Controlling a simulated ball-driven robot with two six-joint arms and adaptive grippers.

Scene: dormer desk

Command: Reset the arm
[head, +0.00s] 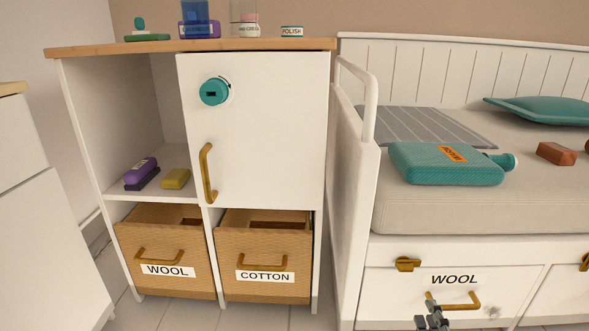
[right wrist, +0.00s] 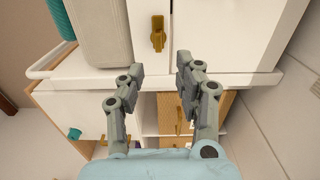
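My right gripper (head: 433,314) shows at the bottom edge of the head view, in front of the brass handle (head: 455,301) of the bed drawer labelled WOOL (head: 400,290). I cannot tell whether it touches the handle. In the right wrist view the two fingers of my right gripper (right wrist: 158,75) stand apart with nothing between their tips. A brass latch (right wrist: 158,35) shows beyond the fingertips in that view. My left gripper is in neither view.
The white cabinet (head: 262,130) on the left has a closed door, and two wicker drawers labelled WOOL (head: 190,235) and COTTON (head: 230,285) below. Bare floor shows in front.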

